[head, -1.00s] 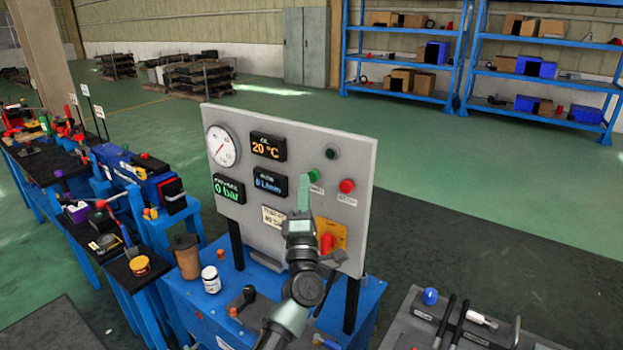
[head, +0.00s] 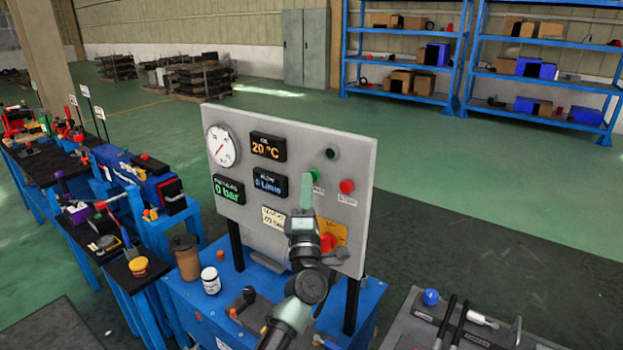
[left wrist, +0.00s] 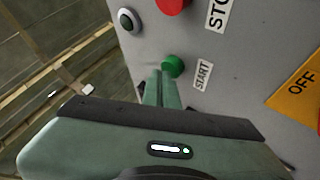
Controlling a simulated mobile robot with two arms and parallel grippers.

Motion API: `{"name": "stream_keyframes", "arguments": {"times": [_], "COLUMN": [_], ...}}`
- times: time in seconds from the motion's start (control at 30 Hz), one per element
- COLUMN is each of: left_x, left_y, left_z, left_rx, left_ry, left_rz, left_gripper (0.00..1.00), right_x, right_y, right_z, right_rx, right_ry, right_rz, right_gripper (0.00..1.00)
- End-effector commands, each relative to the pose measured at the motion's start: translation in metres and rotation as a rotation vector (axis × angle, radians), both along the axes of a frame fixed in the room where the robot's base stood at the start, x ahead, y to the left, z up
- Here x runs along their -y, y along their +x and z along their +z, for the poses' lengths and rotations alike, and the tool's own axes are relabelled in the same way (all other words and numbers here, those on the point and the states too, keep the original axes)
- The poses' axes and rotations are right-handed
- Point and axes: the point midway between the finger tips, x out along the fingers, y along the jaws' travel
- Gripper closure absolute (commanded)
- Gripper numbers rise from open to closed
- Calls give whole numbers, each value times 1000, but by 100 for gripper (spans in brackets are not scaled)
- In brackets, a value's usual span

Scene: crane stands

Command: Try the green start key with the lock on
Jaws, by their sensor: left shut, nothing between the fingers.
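The green start key (head: 314,175) is on the grey panel, left of the red stop key (head: 347,186). The red switch (head: 327,242) on a yellow plate (head: 341,232) is partly hidden by my wrist, and I cannot make out a lock. The wrist view shows OFF on the plate (left wrist: 296,94).
The panel (head: 240,120) has a round gauge (head: 221,146) and displays reading 20 °C, 0 bar and 0 l/min. A dark lamp (head: 331,152) is above the keys. A brown cup (head: 186,257) and white jar (head: 210,280) stand on the blue bench.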

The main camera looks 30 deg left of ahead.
Motion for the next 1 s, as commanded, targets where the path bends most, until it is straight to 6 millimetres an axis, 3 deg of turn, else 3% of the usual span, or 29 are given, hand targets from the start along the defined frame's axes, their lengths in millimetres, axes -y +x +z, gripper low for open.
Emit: {"name": "stream_keyframes", "arguments": {"times": [0.63, 1.0], "left_x": [0, 0], "left_y": [4, -13], "left_z": [1, 1], "left_rx": [1, -1], "left_ry": [0, 1], "left_rz": [0, 0], "left_gripper": [100, 100], "right_x": [0, 0], "right_y": [0, 0], "right_z": [-2, 6], "right_rx": [0, 0], "right_ry": [0, 0], "right_rz": [0, 0], "right_gripper": [64, 64]}}
